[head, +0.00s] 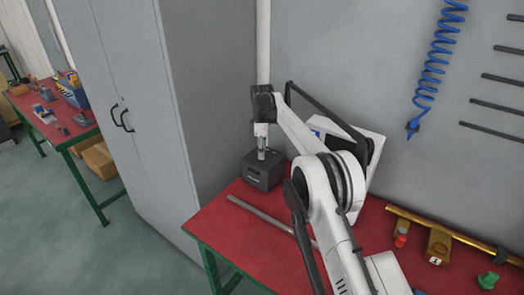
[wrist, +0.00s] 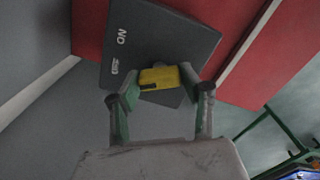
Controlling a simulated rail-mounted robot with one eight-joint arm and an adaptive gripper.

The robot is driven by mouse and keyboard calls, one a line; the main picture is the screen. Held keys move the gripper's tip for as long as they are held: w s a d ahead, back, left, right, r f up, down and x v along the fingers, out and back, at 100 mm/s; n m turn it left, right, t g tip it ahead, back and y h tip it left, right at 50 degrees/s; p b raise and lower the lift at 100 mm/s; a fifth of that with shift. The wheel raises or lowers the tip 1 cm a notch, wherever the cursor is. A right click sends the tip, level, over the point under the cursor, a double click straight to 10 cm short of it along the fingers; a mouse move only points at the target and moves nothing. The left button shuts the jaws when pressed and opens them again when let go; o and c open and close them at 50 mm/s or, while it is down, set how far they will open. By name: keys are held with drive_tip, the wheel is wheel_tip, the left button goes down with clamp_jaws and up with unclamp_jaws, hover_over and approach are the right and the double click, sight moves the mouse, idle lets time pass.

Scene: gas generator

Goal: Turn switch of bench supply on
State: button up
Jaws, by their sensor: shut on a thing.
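The bench supply (head: 263,176) is a dark grey box on the back left of the red table. In the wrist view its dark face (wrist: 175,32) carries white lettering that appears to read "ON", turned in the picture. Its yellow switch (wrist: 160,78) sits between the fingers of my gripper (wrist: 160,84), which is shut on it. In the head view my gripper (head: 262,153) points down onto the top of the box; the switch is hidden there.
A white unit (head: 370,145) stands behind my arm, partly hidden. A metal bar (head: 262,215) lies on the red table (head: 222,232). A brass pipe (head: 470,240) with fittings runs along the right. A tall grey cabinet (head: 140,90) stands left of the table.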

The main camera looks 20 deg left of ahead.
drive_tip(key=shift+b, duration=0.3)
drive_tip(key=m+b, duration=0.2)
drive_tip(key=m, duration=0.1)
drive_tip(key=shift+f, duration=0.15)
drive_tip(key=m+b, duration=0.1)
drive_tip(key=m, duration=0.1)
drive_tip(key=shift+m, duration=0.3)
drive_tip(key=m+b, duration=0.1)
drive_tip(key=m, duration=0.5)
drive_tip(key=shift+w, duration=0.1)
drive_tip(key=o, duration=1.2)
drive_tip(key=shift+c, duration=0.2)
